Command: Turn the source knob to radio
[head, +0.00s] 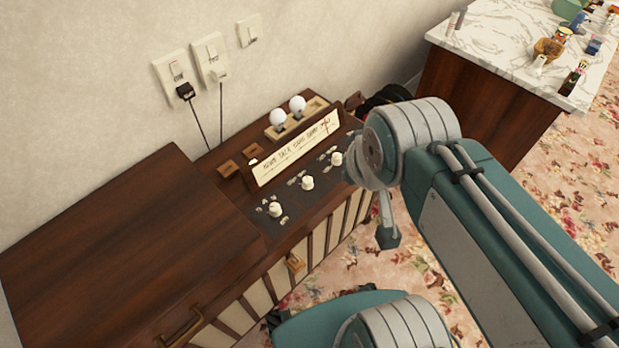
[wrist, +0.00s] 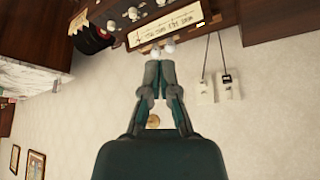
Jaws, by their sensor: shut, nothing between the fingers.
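A dark wooden radio cabinet (head: 130,215) stands against the wall in the head view. Its black control panel carries three white knobs in a slanting row: a near one (head: 275,209), a middle one (head: 307,182) and a far one (head: 336,158). The labels are too small to show which is the source knob. In the wrist view the scene is upside down, and two knobs (wrist: 134,13) (wrist: 111,25) show clearly at the top. My gripper (wrist: 160,66) is shut and empty, its fingertips overlapping the two white bulbs in that view. Contact is unclear. The head view does not show the fingertips clearly.
A lit dial strip (head: 297,148) and two white bulbs (head: 278,118) (head: 297,103) sit behind the knobs. Wall switches with plugged cords (head: 178,70) are behind the cabinet. A marble-topped counter (head: 490,45) stands at the right. Flowered carpet (head: 560,190) lies between.

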